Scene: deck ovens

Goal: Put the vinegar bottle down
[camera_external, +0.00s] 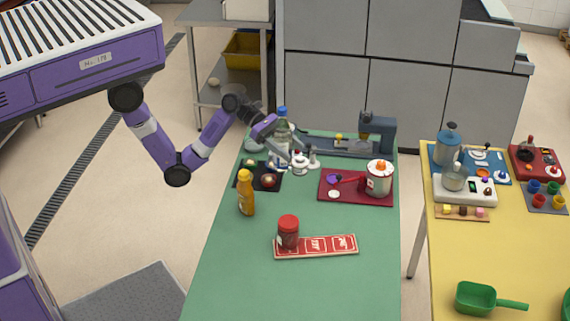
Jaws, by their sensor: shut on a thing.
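A clear bottle with a blue cap (282,127), which I take for the vinegar bottle, is upright at the far left of the green table (330,213). My gripper (290,153) reaches in from the left and is shut at this bottle, covering part of its lower body. The bottle's base is hidden behind the gripper and small items, so I cannot tell whether it touches the table.
Small white items (299,164) crowd the gripper. A black mat (243,184), yellow bottle (246,196) and red tray (350,198) with a pot (379,177) are nearby. A red-lidded jar (288,228) stands on a red board (330,243). The table's front is clear.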

